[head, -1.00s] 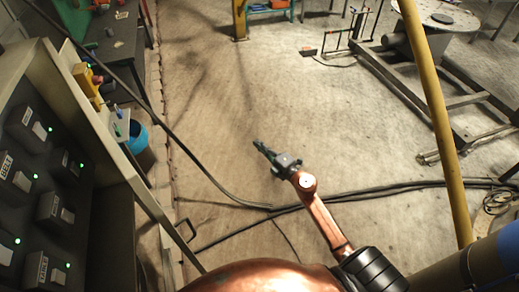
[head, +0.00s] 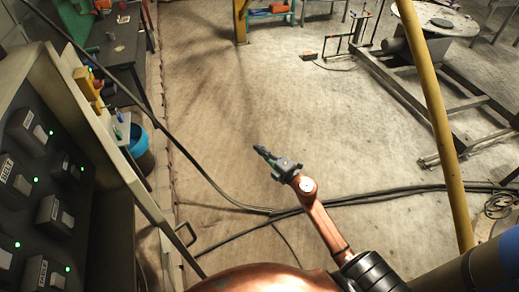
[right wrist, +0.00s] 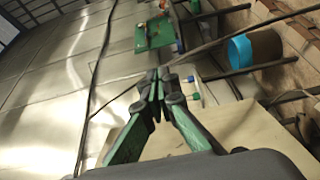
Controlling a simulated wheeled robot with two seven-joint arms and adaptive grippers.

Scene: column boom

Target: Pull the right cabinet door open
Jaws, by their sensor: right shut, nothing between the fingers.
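The control cabinet stands at the left of the head view, with a dark sloped switch panel (head: 75,145) on it. A dark bracket-shaped handle (head: 187,235) sticks out low on its right side. The door face it belongs to is seen almost edge-on, so I cannot tell its exact position. My right gripper (head: 263,153) is over the open floor, up and right of the handle in the picture and apart from it. In the right wrist view its fingers (right wrist: 156,80) are together, with nothing between them. My left gripper is not in view.
A blue bin (head: 138,142) stands beyond the cabinet, near a dark workbench (head: 118,45). Black cables (head: 350,200) cross the floor. A yellow pole (head: 437,110) and a metal frame (head: 410,95) are at right. The floor in the middle is clear.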

